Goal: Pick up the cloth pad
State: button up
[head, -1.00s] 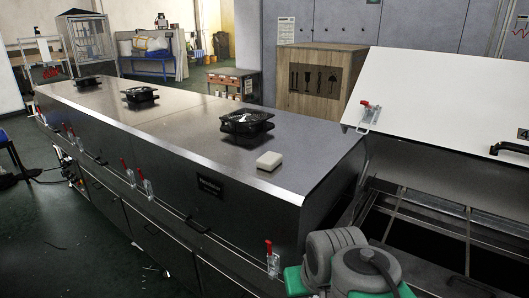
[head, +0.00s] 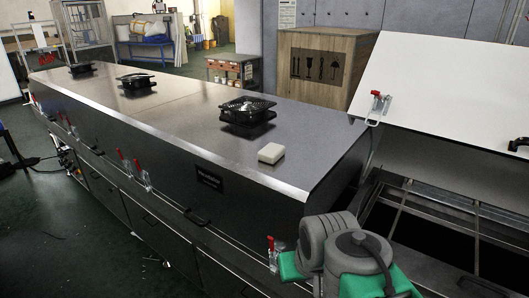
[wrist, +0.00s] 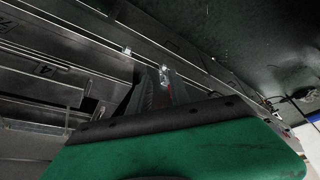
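The cloth pad (head: 271,153) looks like a small off-white block with rounded edges. It lies flat on the near end of the long metal dryer top (head: 190,120) in the head view, with clear metal around it. My arm shows at the bottom right of the head view, below and right of the pad and apart from it; its fingers are hidden there. In the wrist view, my gripper (wrist: 160,92) shows as dark finger shapes beyond a green cover. The pad is not in the wrist view, and whether the fingers are apart is unclear.
A black fan (head: 247,110) stands just behind the pad, with more fans farther along the top. A raised white lid (head: 440,90) with a red clamp (head: 376,100) stands at right over an open bay with metal rails (head: 410,205). A wooden crate (head: 321,70) is behind.

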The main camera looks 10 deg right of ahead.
aim_at(271, 153)
jog(key=u, duration=0.6)
jog(key=i, duration=0.65)
jog(key=u, duration=0.6)
